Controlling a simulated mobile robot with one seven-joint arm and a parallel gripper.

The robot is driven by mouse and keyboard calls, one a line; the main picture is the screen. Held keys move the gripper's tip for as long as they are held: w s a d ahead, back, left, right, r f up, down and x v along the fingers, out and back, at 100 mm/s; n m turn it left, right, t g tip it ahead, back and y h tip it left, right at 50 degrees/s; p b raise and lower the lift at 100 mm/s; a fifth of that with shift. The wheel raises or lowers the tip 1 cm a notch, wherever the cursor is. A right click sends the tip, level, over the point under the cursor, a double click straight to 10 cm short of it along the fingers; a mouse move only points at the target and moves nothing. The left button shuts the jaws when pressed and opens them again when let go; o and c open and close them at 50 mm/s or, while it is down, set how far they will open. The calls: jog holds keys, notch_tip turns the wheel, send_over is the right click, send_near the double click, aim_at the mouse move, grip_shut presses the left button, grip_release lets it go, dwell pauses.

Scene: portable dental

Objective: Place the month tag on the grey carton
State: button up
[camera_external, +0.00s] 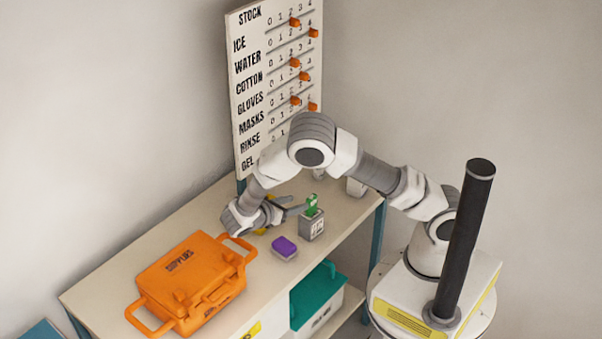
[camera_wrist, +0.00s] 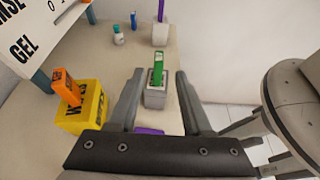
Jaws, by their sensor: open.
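The grey carton (camera_external: 312,229) stands on the table right of my wrist; it also shows at the middle of the wrist view (camera_wrist: 155,100). A green tag (camera_wrist: 159,66) stands upright at its top, likely the month tag, though I cannot read it; it also shows in the external view (camera_external: 311,203). My gripper (camera_wrist: 159,78) is open, its fingers spread to either side of the carton and green tag in the wrist view. I see no grip on the tag. Whether the fingers touch the carton cannot be told.
A yellow box (camera_wrist: 86,112) with an orange tag (camera_wrist: 66,87) stands left of my fingers. A purple block (camera_external: 284,246) lies near the front edge. An orange case (camera_external: 190,278) fills the left table. A white container (camera_wrist: 160,34) with a purple tag stands farther back.

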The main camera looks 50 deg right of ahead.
jog(key=s+d+r+m+t+y, duration=0.1)
jog(key=s+r+m+t+y, duration=0.1)
jog(key=s+r+m+y, duration=0.4)
jog(key=s+d+r+m+t+y, duration=0.2)
jog(key=s+r+m+y, duration=0.5)
jog(key=s+r+m, duration=0.4)
jog(key=shift+s+r+m+t, duration=0.4)
jog(key=shift+r+t, duration=0.4)
jog(key=shift+r, duration=2.05)
jog(key=shift+d, duration=0.1)
